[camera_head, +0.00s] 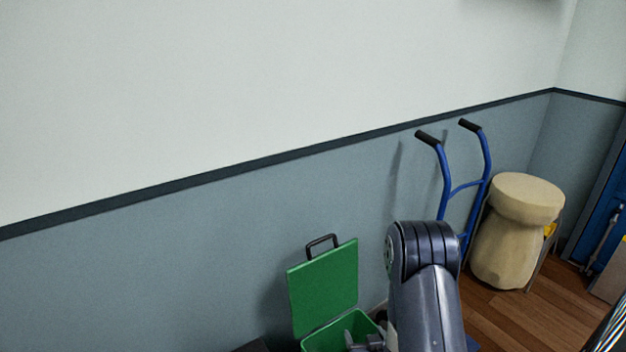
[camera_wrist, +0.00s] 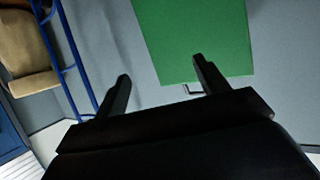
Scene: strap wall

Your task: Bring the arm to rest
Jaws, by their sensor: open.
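My arm rises at the bottom of the head view, right of centre, with its grey elbow in front of the blue hand truck. The head view does not clearly show the fingers. In the wrist view my gripper (camera_wrist: 163,88) is open, its two dark fingers spread apart with nothing between them. Beyond the right finger is the green lid (camera_wrist: 195,38) of a box, which appears upside down in this view.
The green box (camera_head: 335,335) stands against the wall with its lid (camera_head: 325,288) raised. A blue hand truck (camera_head: 445,180) leans on the wall behind my arm. A tan padded sack-like object (camera_head: 510,235) stands right of it. Wooden floor (camera_head: 530,318) shows at the lower right.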

